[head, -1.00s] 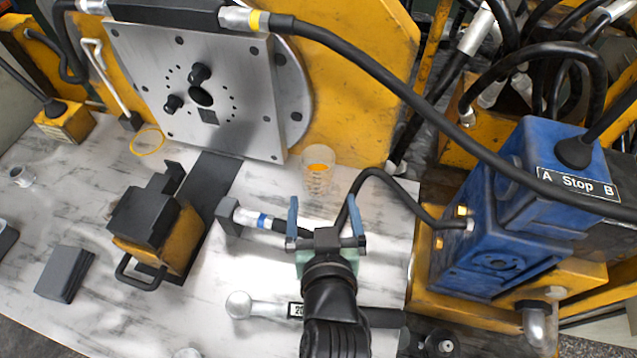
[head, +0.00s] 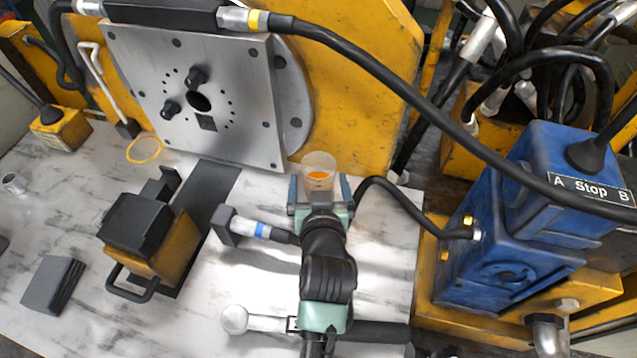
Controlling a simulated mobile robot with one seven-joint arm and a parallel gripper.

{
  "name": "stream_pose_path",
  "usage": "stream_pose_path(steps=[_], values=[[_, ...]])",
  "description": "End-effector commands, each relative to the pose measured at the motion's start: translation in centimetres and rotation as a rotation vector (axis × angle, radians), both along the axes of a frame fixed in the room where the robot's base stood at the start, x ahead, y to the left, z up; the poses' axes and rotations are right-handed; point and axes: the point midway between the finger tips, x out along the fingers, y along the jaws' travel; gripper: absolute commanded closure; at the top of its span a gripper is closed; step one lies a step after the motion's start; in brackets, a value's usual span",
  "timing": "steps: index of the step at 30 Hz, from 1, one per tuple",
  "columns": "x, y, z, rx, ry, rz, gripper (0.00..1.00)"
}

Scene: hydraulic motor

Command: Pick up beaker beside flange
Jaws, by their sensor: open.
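A clear beaker (head: 319,162) with orange contents stands upright on the white marbled table, just right of the grey flange plate (head: 200,95). My gripper (head: 320,184) is open, with one finger on the left and one on the right of the beaker's lower part. The gripper body and fingers hide the beaker's base. I cannot tell whether either finger touches the beaker.
A blue valve block (head: 510,230) stands to the right, with a black hose running near my gripper. A yellow and black block (head: 150,240) sits farther left. A yellow ring (head: 145,150) lies behind it.

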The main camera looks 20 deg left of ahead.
Motion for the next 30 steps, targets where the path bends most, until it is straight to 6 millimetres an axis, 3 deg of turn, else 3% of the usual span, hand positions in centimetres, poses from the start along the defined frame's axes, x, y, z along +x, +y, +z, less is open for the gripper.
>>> stream_pose_path(steps=[11, 25, 30], values=[[0.93, 0.34, -0.36, 0.000, 0.000, 0.000, 0.02], [0.91, 0.33, -0.37, 0.000, 0.000, 0.000, 0.86], [0.93, 0.33, -0.29, 0.001, -0.002, 0.000, 0.87]])
